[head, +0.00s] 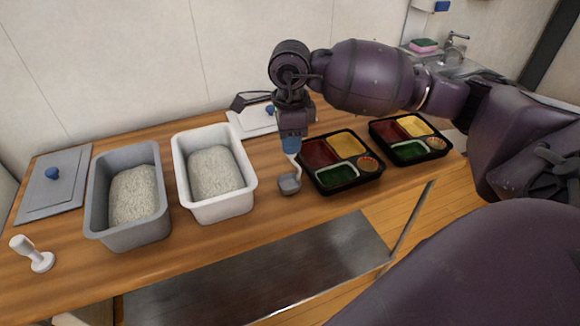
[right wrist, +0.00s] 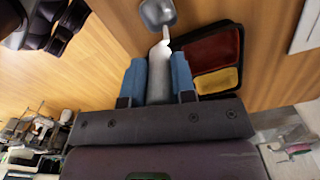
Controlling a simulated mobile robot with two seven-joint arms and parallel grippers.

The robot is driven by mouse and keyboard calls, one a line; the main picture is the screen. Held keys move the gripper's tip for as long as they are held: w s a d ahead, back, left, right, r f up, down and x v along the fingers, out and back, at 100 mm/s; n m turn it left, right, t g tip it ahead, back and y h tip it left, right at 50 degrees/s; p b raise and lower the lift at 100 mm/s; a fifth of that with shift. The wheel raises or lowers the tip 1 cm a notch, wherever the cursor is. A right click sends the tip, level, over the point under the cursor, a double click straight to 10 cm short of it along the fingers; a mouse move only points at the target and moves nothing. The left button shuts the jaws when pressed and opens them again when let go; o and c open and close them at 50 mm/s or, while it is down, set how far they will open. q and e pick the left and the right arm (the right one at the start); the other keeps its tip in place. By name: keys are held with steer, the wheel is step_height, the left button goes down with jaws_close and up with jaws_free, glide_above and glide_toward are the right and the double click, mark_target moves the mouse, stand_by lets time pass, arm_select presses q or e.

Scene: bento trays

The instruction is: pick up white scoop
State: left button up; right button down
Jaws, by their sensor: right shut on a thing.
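The white scoop has a pale handle and a grey bowl (head: 289,183). My right gripper (head: 291,146) is shut on its handle, with the blue fingertips on either side of it. In the right wrist view the handle (right wrist: 160,75) stands between the two blue fingers and the bowl (right wrist: 158,13) points away from the gripper. In the head view the bowl hangs low, just left of the near bento tray; I cannot tell whether it touches the table. My left gripper is not in view.
A white bin (head: 248,190) and a grey bin (head: 98,220), both with rice, stand to the left. Two filled black bento trays, one near (head: 352,184) and one far (head: 428,157), stand right. Lids lie behind.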

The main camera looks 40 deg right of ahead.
step_height(320, 180, up, 20)
steer(key=p, duration=0.1)
stand_by(0.5)
stand_by(0.5)
